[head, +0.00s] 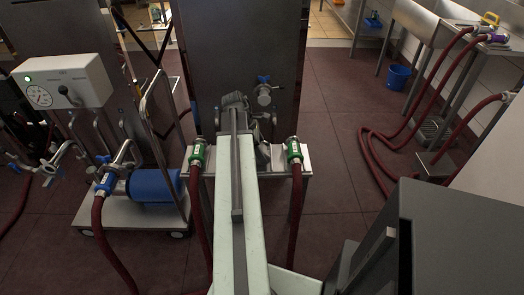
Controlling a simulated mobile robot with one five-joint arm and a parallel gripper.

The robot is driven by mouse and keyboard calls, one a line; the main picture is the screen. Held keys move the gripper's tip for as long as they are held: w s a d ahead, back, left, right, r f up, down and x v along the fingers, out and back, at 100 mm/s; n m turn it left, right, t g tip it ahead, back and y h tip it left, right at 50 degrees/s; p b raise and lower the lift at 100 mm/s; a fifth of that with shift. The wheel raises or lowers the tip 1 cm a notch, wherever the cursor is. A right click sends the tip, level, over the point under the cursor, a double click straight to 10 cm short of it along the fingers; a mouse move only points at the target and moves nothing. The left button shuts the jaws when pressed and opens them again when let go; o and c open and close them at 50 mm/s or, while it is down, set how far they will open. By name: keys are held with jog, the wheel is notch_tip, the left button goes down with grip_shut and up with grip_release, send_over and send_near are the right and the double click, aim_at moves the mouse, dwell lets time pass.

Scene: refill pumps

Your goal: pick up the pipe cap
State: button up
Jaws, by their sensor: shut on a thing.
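My arm reaches away from me up the middle of the head view. My gripper (236,101) is at its far end, small and mostly hidden behind the arm, in front of a tall steel tank. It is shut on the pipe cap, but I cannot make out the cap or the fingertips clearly. A steel pipe outlet with a blue-handled valve (264,95) is just right of the gripper on the tank front. I cannot tell whether the gripper touches the tank's fittings.
Green-collared hose ends (197,153) and (293,150) stand on a steel bench on both sides of my arm. A pump cart with a blue motor (155,187) is at left. A blue bucket (398,77) and red hoses (377,150) lie right. Open floor (338,120) is between.

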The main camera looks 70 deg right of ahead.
aim_at(262, 149)
notch_tip(262, 149, up, 10)
jog(key=p, duration=1)
jog(key=shift+r, duration=0.15)
dwell(0.4)
